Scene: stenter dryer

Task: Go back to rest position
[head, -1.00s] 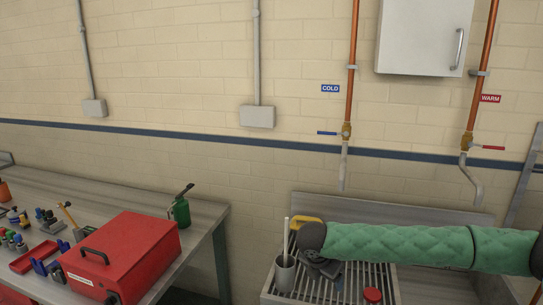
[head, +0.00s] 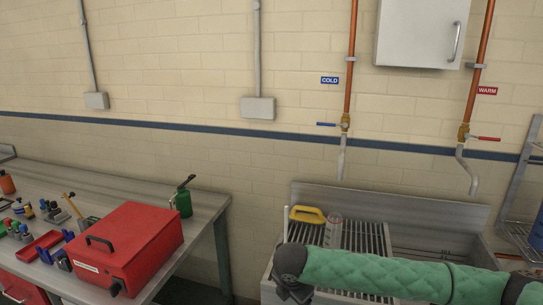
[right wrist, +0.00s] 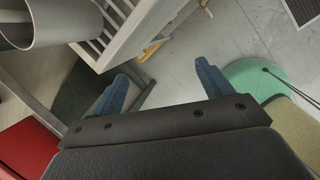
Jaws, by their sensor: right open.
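My right gripper (right wrist: 163,85) shows in the right wrist view with its two blue fingers spread apart and nothing between them. Grey floor lies below the fingers. In the head view my right arm, in a green quilted sleeve, reaches in from the lower right across the front of the slatted sink; its dark wrist end is at the sink's left front, and the fingers cannot be made out there. My left gripper is not in the head view.
The slatted sink rack (head: 372,237) holds a yellow-handled item (head: 307,214) and a grey cylinder (head: 333,231). A red toolbox (head: 128,247) and green oil can (head: 182,200) stand on the left bench (head: 95,194). A grey cup (right wrist: 52,25) is close by the gripper.

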